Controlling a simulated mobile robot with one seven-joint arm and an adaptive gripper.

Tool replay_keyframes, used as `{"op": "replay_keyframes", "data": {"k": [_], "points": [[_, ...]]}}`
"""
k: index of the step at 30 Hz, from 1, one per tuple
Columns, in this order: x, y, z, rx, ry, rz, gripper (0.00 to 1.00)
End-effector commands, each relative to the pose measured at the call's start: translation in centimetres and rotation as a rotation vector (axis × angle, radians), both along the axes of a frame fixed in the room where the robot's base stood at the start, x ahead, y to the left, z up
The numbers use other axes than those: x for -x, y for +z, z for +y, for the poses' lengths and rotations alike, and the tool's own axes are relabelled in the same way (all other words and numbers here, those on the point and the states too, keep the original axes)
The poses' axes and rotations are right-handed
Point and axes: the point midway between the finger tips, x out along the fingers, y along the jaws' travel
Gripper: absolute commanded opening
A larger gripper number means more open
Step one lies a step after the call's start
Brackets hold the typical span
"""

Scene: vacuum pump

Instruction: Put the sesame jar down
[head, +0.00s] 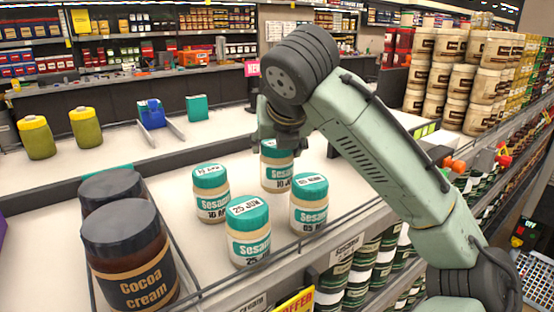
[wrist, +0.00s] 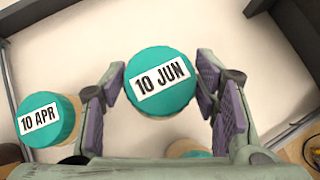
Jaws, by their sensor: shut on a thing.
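My gripper (head: 279,138) is shut on a sesame jar (head: 277,178) with a teal lid, behind the other sesame jars on the pale shelf. In the wrist view its lid (wrist: 160,104) reads "10 JUN", and the purple finger pads of my gripper (wrist: 161,92) stand on either side of it. The jar looks upright; I cannot tell whether its base touches the shelf. Three more sesame jars stand close: the 10 APR jar (head: 211,196) to the left, the 25 JUN jar (head: 248,235) in front, and another jar (head: 309,208) at front right.
Two cocoa cream jars (head: 133,268) stand at the front left behind a wire divider. A thin wire rail (head: 318,237) runs along the shelf's front edge. Two yellow-green jars (head: 85,128) stand on the counter beyond.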

Motion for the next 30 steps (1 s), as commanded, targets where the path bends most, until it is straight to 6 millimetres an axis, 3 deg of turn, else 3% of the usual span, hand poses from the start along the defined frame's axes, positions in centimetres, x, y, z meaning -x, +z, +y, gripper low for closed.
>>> {"op": "replay_keyframes", "data": {"k": [6, 16, 17, 25, 30], "points": [[0.0, -2.9, 0.0, -0.001, 0.001, 0.001, 0.11], [0.0, -3.3, 0.0, -0.001, 0.001, 0.0, 0.11], [0.0, -3.3, 0.0, -0.001, 0.001, 0.001, 0.56], [0.0, -3.2, 0.0, 0.0, 0.0, 0.001, 0.74], [0.0, -3.2, 0.0, 0.0, 0.0, 0.001, 0.75]]}}
